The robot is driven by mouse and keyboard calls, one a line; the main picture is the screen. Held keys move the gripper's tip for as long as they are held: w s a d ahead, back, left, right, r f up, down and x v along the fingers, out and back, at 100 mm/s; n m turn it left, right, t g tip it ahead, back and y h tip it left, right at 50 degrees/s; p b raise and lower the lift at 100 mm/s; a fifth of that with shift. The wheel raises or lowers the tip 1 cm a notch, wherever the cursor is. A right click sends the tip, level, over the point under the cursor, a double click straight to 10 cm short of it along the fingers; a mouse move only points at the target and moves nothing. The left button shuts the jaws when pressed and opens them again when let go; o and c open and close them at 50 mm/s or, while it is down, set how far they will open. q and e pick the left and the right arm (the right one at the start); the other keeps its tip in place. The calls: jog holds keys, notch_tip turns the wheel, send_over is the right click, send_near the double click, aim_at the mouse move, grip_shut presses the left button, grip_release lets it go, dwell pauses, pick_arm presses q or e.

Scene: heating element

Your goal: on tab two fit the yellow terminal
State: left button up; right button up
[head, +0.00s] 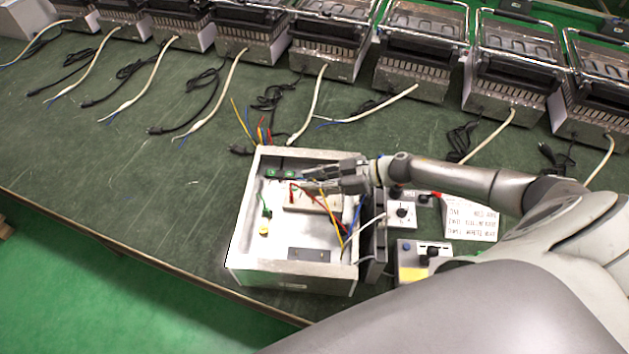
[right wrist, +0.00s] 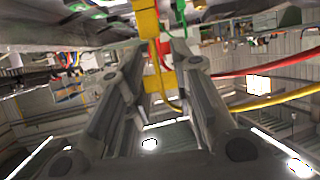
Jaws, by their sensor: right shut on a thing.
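My right gripper (head: 308,174) reaches in from the right over the open metal box (head: 245,225). In the right wrist view its two fingers (right wrist: 158,50) are shut on the yellow terminal (right wrist: 148,20), whose sleeve points up between the tips. A yellow wire (right wrist: 275,101) runs off to the right in that view; in the head view a yellow wire (head: 331,212) hangs below the fingers. Green-marked tabs (head: 271,173) sit on a dark strip at the box's back wall, just left of the fingertips. I cannot tell whether the terminal touches a tab. My left gripper is out of view.
A red wire (right wrist: 270,66) passes right of the fingers. A pale block (head: 300,206) and a green wire (head: 266,207) lie inside the box. A switch panel (head: 401,214) and white sign (head: 467,220) stand at its right.

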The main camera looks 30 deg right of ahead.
jog(key=shift+p, duration=0.65)
dwell(1.3)
jog(key=shift+f+b, duration=0.9)
jog(key=shift+f, duration=0.25)
jog(key=shift+r, duration=0.15)
jog(key=shift+r+p, duration=0.75)
jog(key=shift+p, duration=0.2)
jog(key=shift+p, duration=0.5)
dwell(1.1)
jog(key=shift+f+b, duration=0.7)
jog(key=shift+f, duration=0.2)
jog(key=o, duration=0.8)
